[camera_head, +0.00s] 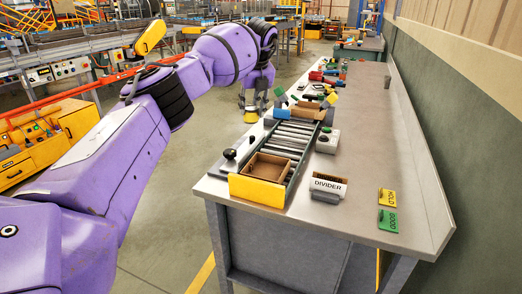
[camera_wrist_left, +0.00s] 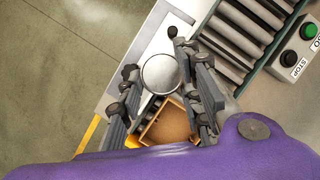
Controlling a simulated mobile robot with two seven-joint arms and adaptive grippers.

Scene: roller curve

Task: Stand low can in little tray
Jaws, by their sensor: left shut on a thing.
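My left gripper (camera_head: 254,103) hangs at the end of my purple arm, off the left side of the bench. It also shows in the left wrist view (camera_wrist_left: 153,68), shut on a low can (camera_wrist_left: 160,74) with a round silver top. In the head view the can (camera_head: 251,116) is small, with a yellow side showing below the fingers. The little brown tray (camera_head: 268,167) lies at the near end of the roller track, apart from the can. In the wrist view part of the tray (camera_wrist_left: 168,125) shows between the fingers. My right gripper is not in view.
The roller track (camera_head: 292,137) runs along the bench (camera_head: 345,130), with a yellow plate (camera_head: 256,192) at its near end. Dark knobs (camera_head: 229,154) stand left of the tray. A DIVIDER sign (camera_head: 328,186) and a button box (camera_head: 327,141) stand to the right.

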